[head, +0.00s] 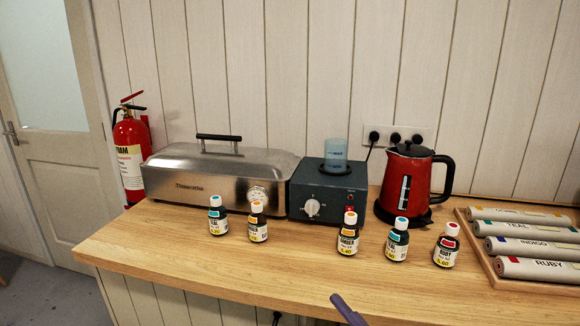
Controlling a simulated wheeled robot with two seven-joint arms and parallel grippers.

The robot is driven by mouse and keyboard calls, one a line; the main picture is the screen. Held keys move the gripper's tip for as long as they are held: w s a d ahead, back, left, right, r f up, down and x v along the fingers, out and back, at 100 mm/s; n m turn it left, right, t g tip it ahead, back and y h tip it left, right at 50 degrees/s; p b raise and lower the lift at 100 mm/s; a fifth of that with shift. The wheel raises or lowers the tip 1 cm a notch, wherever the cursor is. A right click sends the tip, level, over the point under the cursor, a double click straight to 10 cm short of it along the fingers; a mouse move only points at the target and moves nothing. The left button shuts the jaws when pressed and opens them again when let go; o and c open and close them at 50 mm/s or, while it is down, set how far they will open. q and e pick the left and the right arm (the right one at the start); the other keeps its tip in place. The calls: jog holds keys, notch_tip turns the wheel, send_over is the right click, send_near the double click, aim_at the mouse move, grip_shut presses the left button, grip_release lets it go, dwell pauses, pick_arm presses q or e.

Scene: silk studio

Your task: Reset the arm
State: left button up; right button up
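A slim dark purple piece (347,310) pokes up at the bottom edge, in front of the counter's front edge.
The wooden counter (180,240) holds several small labelled bottles (348,234), a metal steamer (220,178), a dark heater with a blue beaker (328,190), a red kettle (408,183) and a tray of rolls (535,268). The counter's front strip is clear. A fire extinguisher (131,150) stands left.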

jog(key=s+d+f+m+g+h, duration=0.1)
jog(key=s+d+f+m+h, duration=0.1)
jog(key=d+f+m+h, duration=0.3)
jog(key=s+f+m+g+h, duration=0.1)
jog(key=s+f+m, duration=0.15)
jog(key=f, duration=0.55)
jog(key=s+d+f+m+g+h, duration=0.1)
jog(key=s+d+f+m+g, duration=0.1)
jog(key=s+f, duration=0.5)
jog(key=s+d+f+m+g+h, duration=0.2)
jog(key=s+d+f+m+g, duration=0.1)
jog(key=s+f+m, duration=0.3)
notch_tip(320, 180, down, 4)
jog(key=shift+s+f+g, duration=0.1)
jog(key=shift+s+g, duration=0.7)
jog(key=shift+s, duration=0.3)
